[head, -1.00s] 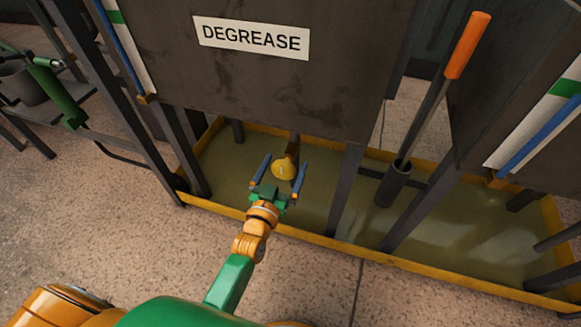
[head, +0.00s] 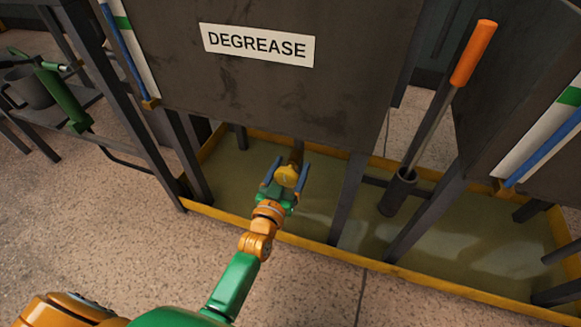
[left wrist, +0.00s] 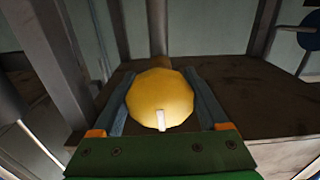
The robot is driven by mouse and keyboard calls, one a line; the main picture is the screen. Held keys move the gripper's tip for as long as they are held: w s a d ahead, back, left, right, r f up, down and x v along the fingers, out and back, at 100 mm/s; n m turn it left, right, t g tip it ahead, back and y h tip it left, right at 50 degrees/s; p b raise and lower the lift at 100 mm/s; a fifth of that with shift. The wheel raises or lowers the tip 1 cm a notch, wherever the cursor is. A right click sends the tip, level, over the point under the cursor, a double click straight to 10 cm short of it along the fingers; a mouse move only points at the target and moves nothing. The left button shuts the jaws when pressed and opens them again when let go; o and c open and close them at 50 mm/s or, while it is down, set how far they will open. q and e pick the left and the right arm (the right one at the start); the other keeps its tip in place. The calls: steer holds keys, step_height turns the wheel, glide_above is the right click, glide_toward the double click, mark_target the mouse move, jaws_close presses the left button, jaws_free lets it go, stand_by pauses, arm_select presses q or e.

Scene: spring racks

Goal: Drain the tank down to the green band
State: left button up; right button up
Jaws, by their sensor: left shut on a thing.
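The dark tank (head: 270,90) bears a DEGREASE label. On its left edge is a white gauge strip (head: 150,75) with a green band (head: 122,22) and a blue column (head: 126,52). The blue runs up past the band to near the picture's top edge. A round yellow valve knob (head: 287,175) sits under the tank; in the left wrist view the knob (left wrist: 160,95) shows a white mark at its lower middle. My left gripper (head: 287,178) is shut on the knob, one finger on each side. My right gripper is out of view.
A yellow-rimmed catch tray (head: 320,248) with murky liquid lies below. Dark tank legs (head: 348,200) stand on both sides of my left gripper. An orange-handled tool (head: 472,55) stands in a holder to the right, beside a second tank (head: 520,80). The front floor is clear.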

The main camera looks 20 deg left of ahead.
arm_select(q)
steer(key=shift+n, duration=0.5)
steer(key=n+p, duration=0.1)
steer(key=n, duration=0.2)
steer(key=shift+n, duration=0.9)
steer(key=shift+n+p, duration=0.35)
steer(key=shift+n, duration=1.05)
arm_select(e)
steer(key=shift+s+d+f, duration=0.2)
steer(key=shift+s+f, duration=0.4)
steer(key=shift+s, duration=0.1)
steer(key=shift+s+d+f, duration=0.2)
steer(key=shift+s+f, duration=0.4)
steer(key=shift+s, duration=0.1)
